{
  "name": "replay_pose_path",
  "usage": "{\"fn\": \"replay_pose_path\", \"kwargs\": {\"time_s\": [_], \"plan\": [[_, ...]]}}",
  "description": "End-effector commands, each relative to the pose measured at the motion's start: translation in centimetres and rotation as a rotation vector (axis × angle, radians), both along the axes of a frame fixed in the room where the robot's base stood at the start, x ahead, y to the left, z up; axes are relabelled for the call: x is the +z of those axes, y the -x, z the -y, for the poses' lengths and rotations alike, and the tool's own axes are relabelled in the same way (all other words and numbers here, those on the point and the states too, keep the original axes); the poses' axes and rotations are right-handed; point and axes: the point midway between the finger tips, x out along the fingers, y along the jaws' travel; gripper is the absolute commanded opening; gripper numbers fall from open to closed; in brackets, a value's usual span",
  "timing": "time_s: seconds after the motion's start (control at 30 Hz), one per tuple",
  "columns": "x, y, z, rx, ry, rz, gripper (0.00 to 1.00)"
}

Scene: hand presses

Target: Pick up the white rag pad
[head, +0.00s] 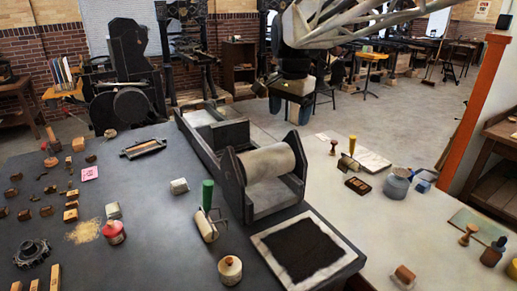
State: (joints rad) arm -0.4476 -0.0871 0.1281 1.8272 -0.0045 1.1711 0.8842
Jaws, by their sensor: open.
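A small whitish block-like pad (179,186) lies on the dark table left of the roller press; it looks most like the white rag pad. A similar pale grey-white piece (113,210) lies further left, by the red-lidded pot, so I cannot be sure which is the rag pad. My gripper (290,108) hangs from the arm at the top centre, high and beyond the press, well away from both pieces. Its jaws are open, and I see nothing held between them.
The roller press (268,163) stands in the middle of the table. A red-lidded pot (114,232) and several wooden blocks crowd the left. A black inked slab (300,251) lies front right.

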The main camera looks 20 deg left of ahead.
Motion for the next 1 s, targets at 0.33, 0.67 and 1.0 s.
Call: {"fn": "replay_pose_path", "kwargs": {"time_s": [0.33,0.67,1.0], "plan": [[-1.5,-4.3,-11.6,-0.094,-0.001,-0.037,0.79],[-4.0,-6.4,-23.1,-0.188,0.005,-0.067,0.79],[-7.0,-6.5,-33.2,-0.271,0.016,-0.089,0.79]]}}
